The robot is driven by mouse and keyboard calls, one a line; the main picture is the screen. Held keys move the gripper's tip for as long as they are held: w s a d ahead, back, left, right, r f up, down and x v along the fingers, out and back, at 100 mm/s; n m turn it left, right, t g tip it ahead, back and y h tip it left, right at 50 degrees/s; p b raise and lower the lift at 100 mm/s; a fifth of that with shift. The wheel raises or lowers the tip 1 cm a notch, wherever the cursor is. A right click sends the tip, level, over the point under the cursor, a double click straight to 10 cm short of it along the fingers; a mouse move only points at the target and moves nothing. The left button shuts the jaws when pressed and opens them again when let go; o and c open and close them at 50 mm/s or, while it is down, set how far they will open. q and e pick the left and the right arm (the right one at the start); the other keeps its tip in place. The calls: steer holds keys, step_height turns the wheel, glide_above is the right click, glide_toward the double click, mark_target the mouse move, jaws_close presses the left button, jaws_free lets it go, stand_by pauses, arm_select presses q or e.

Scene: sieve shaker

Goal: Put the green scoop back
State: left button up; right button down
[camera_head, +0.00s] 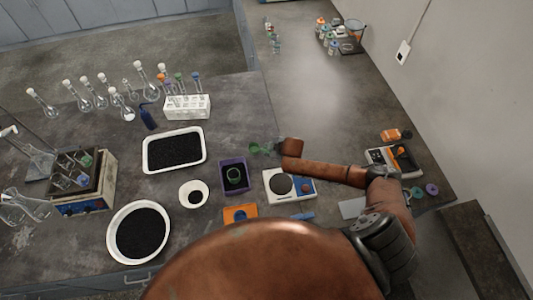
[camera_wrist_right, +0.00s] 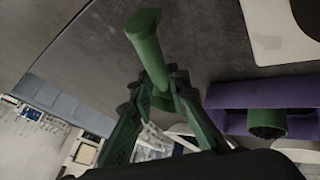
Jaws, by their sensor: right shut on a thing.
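The green scoop (camera_head: 255,149) is held up at the end of my right arm, above the table and just right of the purple tray (camera_head: 223,186). My right gripper (camera_head: 271,147) is shut on it. In the right wrist view the green scoop (camera_wrist_right: 148,45) sticks out from between the fingertips of my right gripper (camera_wrist_right: 167,88). The purple tray (camera_wrist_right: 240,95) is apart from it, to the right in that view. My left gripper is not in view.
A white tray of black grains (camera_head: 148,160) and white bowls (camera_head: 184,192) stand left of the purple tray. A balance (camera_head: 270,193) stands to its right. A white rack (camera_head: 187,113) with flasks is behind. The table right of the rack is bare.

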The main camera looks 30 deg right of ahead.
steer(key=shift+f, duration=1.55)
steer(key=shift+f, duration=0.1)
steer(key=c, duration=1.8)
jaws_free()
steer(key=shift+c, duration=0.2)
steer(key=v, duration=1.2)
